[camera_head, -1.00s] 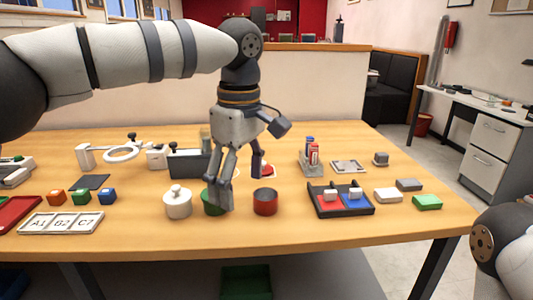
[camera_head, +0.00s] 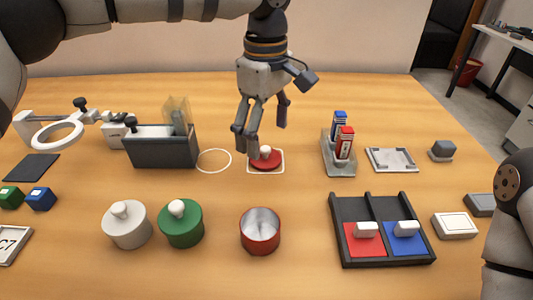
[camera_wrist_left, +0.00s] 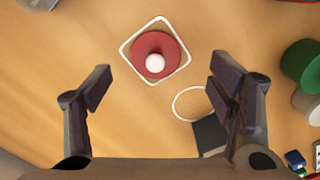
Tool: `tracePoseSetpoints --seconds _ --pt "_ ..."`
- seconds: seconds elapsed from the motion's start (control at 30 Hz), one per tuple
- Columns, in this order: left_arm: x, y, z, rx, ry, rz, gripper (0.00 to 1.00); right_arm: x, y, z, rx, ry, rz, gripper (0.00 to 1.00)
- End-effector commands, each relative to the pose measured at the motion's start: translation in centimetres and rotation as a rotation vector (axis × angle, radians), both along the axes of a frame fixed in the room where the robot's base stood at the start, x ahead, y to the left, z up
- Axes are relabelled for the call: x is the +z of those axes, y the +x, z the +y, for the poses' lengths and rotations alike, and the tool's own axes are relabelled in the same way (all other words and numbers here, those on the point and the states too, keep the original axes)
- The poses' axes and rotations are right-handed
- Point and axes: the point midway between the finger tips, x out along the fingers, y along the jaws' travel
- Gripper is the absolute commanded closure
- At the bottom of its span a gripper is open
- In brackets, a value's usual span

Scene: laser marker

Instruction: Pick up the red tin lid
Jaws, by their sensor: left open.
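The red tin lid (camera_head: 264,161) is a round red disc with a white knob. It lies on a white-outlined square on the table, just below my left gripper in the head view. In the left wrist view the lid (camera_wrist_left: 157,56) shows whole, ahead of and between the fingers. My left gripper (camera_head: 262,135) is open and empty, its fingers spread above the table near the lid; it also shows in the left wrist view (camera_wrist_left: 166,88). The open red tin (camera_head: 260,232) stands nearer the front, without a lid on it. Of my right side, only an arm link shows; its gripper is out of view.
A white tin (camera_head: 127,226) and a green tin (camera_head: 181,226), both lidded, stand left of the red tin. A dark box (camera_head: 163,150) stands left of the lid. A holder (camera_head: 338,158) and a black divided tray (camera_head: 340,213) are to the right. The table around the lid is clear.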

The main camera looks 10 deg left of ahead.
Motion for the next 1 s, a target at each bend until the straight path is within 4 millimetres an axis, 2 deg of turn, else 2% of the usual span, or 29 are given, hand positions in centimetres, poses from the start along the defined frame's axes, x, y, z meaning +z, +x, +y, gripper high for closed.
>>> tracePoseSetpoints --seconds 0.2,0.3,0.5,0.67,1.0 --pt "-4.2 0.3 -0.2 -0.001 0.002 0.012 0.23 -1.6 -1.5 0.0 0.0 0.0 0.056 0.55" --pt "-5.4 0.2 -0.3 0.0 0.002 0.008 0.23 -1.9 -1.9 0.0 0.001 0.0 0.069 0.55" --pt "-4.9 0.3 -0.3 0.001 0.001 -0.003 0.26 -1.7 -1.7 0.0 0.001 -0.001 0.061 0.55" --pt "-4.9 0.3 -0.3 0.0 0.001 -0.003 0.62 -1.7 -1.7 0.0 0.001 -0.001 0.061 0.55" --pt "-4.8 0.3 -0.3 0.0 0.001 -0.002 0.62 -1.7 -1.7 0.0 0.001 -0.001 0.06 0.55"
